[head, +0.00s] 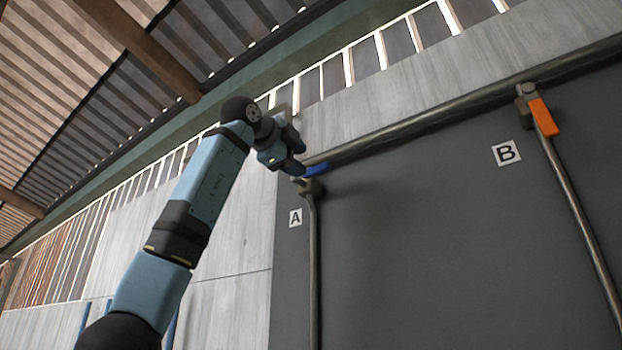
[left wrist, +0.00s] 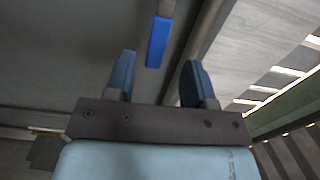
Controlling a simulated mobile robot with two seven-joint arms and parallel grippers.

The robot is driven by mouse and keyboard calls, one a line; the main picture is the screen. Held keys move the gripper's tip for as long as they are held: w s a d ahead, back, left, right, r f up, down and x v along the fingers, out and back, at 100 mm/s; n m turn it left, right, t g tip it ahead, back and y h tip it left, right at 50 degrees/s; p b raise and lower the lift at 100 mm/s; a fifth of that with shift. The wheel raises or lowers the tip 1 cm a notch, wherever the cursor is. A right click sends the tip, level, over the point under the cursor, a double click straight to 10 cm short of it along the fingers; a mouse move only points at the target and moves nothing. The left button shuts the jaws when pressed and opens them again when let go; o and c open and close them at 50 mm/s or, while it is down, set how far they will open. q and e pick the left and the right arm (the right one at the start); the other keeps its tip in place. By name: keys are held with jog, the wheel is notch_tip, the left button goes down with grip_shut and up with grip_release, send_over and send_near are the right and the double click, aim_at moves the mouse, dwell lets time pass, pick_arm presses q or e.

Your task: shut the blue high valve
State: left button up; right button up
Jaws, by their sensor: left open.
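The blue valve handle (head: 317,169) sits high on the dark panel, at the top of the vertical pipe marked A. In the head view it points right from the valve body (head: 308,186), across the vertical pipe and close to the big overhead pipe. My left gripper (head: 292,166) is just left of it. In the left wrist view the blue handle (left wrist: 157,42) appears beyond and between the two spread fingertips of my left gripper (left wrist: 157,78). The gripper is open and empty; how far the handle is from the fingers is hard to tell. My right gripper is not in view.
An orange valve handle (head: 543,117) lies along the vertical pipe marked B (head: 507,153), at right. A thick pipe (head: 430,121) runs along the panel's top edge, close to my gripper.

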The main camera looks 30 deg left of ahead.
pick_arm(q)
jog(key=s, duration=0.4)
jog(key=shift+b, duration=0.3)
jog(key=shift+w+a, duration=0.1)
